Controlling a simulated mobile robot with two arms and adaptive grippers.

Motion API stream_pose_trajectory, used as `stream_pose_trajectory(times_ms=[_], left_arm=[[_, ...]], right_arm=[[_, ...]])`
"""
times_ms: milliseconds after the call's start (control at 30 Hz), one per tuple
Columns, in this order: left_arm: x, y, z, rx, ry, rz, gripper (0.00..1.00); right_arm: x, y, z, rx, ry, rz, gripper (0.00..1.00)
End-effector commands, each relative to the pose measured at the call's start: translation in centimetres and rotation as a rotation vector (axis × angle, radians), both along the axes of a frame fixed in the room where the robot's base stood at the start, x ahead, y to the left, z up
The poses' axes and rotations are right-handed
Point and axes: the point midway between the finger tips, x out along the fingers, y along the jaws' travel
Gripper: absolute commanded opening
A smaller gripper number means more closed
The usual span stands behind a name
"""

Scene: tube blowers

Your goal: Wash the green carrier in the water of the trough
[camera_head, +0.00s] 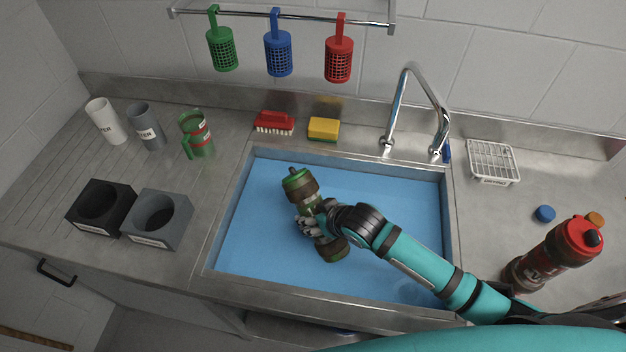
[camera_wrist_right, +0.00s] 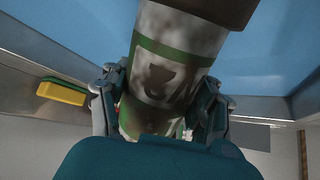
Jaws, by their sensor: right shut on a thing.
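The green carrier (camera_head: 300,186) is a cylinder with green bands and brown ends. It lies tilted over the trough (camera_head: 232,225), which holds blue water (camera_head: 390,195). My right gripper (camera_head: 318,222) is shut around its middle. In the right wrist view, the carrier (camera_wrist_right: 172,62) has dark brown smudges on its white and green surface, and the fingers (camera_wrist_right: 160,110) close on it from both sides. I cannot tell how much of it is under water. My left gripper is not in view.
A red brush (camera_head: 274,124) and a yellow sponge (camera_head: 323,129) lie behind the trough, beside the tap (camera_head: 415,90). Cups and two holders (camera_head: 158,219) stand on the left counter. Baskets (camera_head: 278,55) hang above.

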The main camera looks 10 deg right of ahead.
Motion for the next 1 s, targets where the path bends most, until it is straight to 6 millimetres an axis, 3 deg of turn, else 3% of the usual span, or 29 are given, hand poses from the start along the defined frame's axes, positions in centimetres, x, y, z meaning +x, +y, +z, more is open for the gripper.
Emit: stream_pose_trajectory(times_ms=[33,233,500,700,1000], left_arm=[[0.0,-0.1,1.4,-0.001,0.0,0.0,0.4],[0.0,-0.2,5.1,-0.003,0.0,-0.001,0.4],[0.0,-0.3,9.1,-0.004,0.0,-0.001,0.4],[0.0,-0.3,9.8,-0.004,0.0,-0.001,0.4],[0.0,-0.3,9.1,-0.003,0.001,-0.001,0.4]], right_arm=[[0.8,0.4,1.0,-0.027,0.047,0.06,0.18],[1.7,1.8,2.0,-0.216,0.282,0.419,0.18],[2.1,0.9,6.5,-0.516,0.427,0.84,0.18],[2.1,0.2,8.1,-0.6,0.444,0.943,0.18],[2.0,0.3,6.8,-0.603,0.445,0.951,0.18]])
